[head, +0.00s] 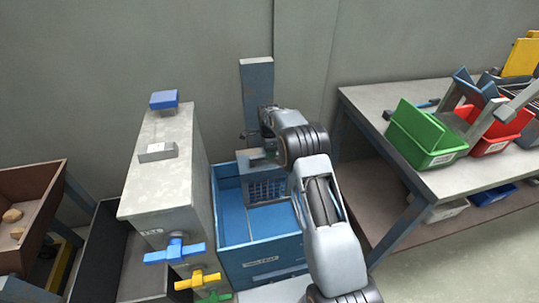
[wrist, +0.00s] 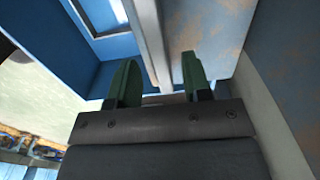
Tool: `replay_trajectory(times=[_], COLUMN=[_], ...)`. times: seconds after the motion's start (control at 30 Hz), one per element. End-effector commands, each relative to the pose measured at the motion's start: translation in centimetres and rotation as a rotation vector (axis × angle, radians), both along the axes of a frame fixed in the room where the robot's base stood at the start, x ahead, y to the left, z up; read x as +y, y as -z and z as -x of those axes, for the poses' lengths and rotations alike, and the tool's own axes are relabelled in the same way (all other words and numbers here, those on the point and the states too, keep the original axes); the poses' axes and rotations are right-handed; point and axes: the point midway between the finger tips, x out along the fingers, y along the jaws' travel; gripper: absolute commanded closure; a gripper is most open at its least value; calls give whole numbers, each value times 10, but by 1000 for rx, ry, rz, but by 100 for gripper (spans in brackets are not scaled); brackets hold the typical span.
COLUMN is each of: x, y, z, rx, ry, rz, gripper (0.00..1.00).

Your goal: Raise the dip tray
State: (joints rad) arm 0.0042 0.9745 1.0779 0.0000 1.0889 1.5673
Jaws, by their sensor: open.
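The dip tray appears to be the grey slotted basket (head: 268,191) inside the blue tank (head: 233,218) in the head view. A grey upright post (head: 257,82) stands behind it. My arm covers the right side of the tank and part of the tray. In the wrist view my gripper (wrist: 156,80) is open, with its two green fingers apart. A pale grey bar (wrist: 148,38) runs between and beyond the fingers. I cannot tell whether it touches them, or whether it belongs to the tray. In the head view the fingertips are too small and hidden to make out.
A tall grey cabinet (head: 165,165) with blue and yellow valve handles stands close left of the tank. A brown bin (head: 30,210) is at far left. At right, a workbench (head: 375,110) holds green (head: 425,135) and red bins. A wall closes the back.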

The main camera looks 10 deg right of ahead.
Motion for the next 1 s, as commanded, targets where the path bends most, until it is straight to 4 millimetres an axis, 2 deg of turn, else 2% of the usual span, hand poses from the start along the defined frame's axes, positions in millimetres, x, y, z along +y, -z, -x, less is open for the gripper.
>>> replay_trajectory(times=[0.2, 0.53, 1.0], x=[0, 0, 0], y=[14, 16, 16], z=[0, 0, 0], rx=[0, 0, 0], ry=[-1, -1, -1], rz=[0, 0, 0], gripper=[55, 55, 99])
